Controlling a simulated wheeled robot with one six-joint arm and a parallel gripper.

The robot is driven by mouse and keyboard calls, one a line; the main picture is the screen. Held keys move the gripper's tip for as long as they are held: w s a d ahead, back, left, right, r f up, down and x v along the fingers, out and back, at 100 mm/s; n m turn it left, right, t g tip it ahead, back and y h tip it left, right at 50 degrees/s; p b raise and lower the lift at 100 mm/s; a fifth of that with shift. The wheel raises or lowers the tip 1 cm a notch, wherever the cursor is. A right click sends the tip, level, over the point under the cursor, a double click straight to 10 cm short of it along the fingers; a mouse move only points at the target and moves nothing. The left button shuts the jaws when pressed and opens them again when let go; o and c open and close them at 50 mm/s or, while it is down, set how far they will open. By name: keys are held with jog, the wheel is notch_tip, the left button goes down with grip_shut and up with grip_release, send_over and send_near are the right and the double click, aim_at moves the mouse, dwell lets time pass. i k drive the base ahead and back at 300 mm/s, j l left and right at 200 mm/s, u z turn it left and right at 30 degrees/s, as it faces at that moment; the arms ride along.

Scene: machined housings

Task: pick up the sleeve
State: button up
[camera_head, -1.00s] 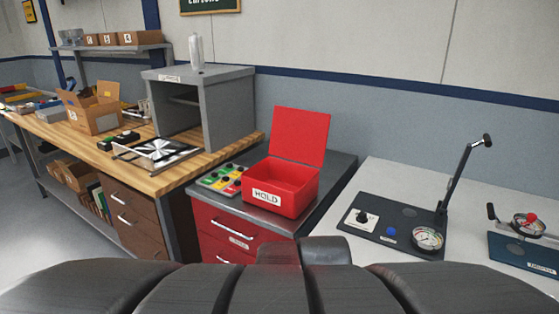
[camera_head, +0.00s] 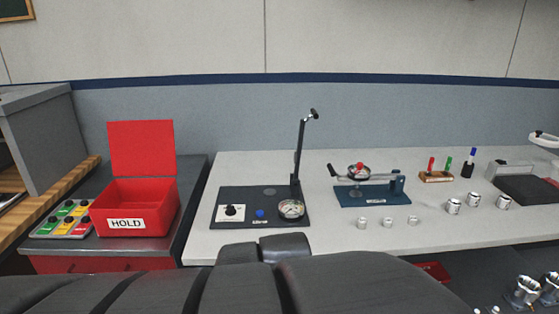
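Several small metal cylindrical parts stand on the white bench at the right. Three small, short rings (camera_head: 387,222) stand in a row in front of the blue fixture. Three larger silvery cylinders (camera_head: 475,202) with dark markings stand further right. I cannot tell which of these is the sleeve. More shiny metal parts (camera_head: 524,291) show at the bottom right, partly cut off by the frame edge. Dark parts of my own body fill the bottom of the view. My gripper's fingers do not show.
The white bench (camera_head: 330,232) holds a black gauge stand (camera_head: 262,208) with a tall lever, a blue fixture (camera_head: 374,193) and a pen holder (camera_head: 436,177). An open red HOLD box (camera_head: 137,211) and a coloured button panel (camera_head: 66,220) are at the left. Bench room is clear around the small rings.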

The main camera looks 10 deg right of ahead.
aim_at(453, 206)
jog(key=z, duration=1.7)
